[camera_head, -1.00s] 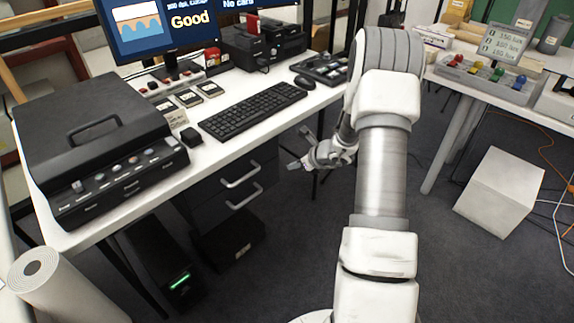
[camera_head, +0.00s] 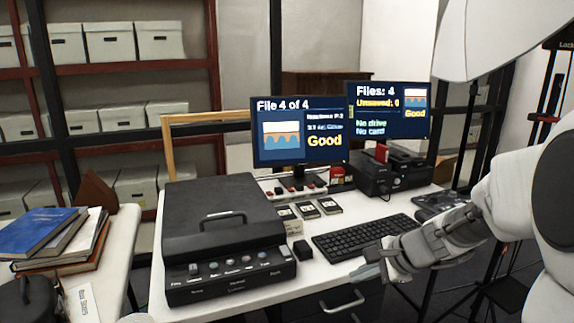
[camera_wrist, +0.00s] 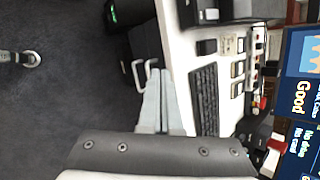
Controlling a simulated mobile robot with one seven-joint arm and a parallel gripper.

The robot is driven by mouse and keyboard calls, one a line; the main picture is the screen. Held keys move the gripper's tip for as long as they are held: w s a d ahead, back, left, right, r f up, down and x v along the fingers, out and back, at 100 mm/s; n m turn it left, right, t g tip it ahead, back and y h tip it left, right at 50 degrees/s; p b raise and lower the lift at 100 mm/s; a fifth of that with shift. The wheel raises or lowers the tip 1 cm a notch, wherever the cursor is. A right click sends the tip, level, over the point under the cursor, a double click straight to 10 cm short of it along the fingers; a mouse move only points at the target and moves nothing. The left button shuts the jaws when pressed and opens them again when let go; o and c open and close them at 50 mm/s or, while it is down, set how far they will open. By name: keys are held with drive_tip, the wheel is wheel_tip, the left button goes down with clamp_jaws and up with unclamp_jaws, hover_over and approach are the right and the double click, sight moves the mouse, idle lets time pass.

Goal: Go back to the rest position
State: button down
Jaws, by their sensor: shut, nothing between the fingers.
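My gripper (camera_head: 366,264) is at the right of the head view, in front of the desk's front edge, below the black keyboard (camera_head: 362,238). Its fingers point left in that view. In the wrist view my gripper (camera_wrist: 160,76) shows two grey fingers side by side, shut and empty. My white and grey arm comes in from the right side of the head view, close to the camera.
The white desk (camera_head: 205,312) holds a black scanner (camera_head: 222,240), small black drives (camera_head: 307,209) and two monitors (camera_head: 298,133). Books (camera_head: 45,235) lie on a table at left. Box shelves (camera_head: 125,90) stand behind. Floor (camera_wrist: 60,100) is open beside the desk.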

drive_tip(key=s+a+r+n+h, duration=0.1)
drive_tip(key=s+r+n+h, duration=0.25)
drive_tip(key=s+n, duration=0.65)
drive_tip(key=s+r+n+h, duration=0.2)
drive_tip(key=s+r+n, duration=0.35)
drive_tip(key=s, duration=0.75)
wheel_tip(320, 180, up, 19)
drive_tip(key=p, duration=2)
drive_tip(key=shift+a+r+n, duration=0.2)
drive_tip(key=shift+a+n, duration=0.05)
drive_tip(key=shift+n, duration=0.1)
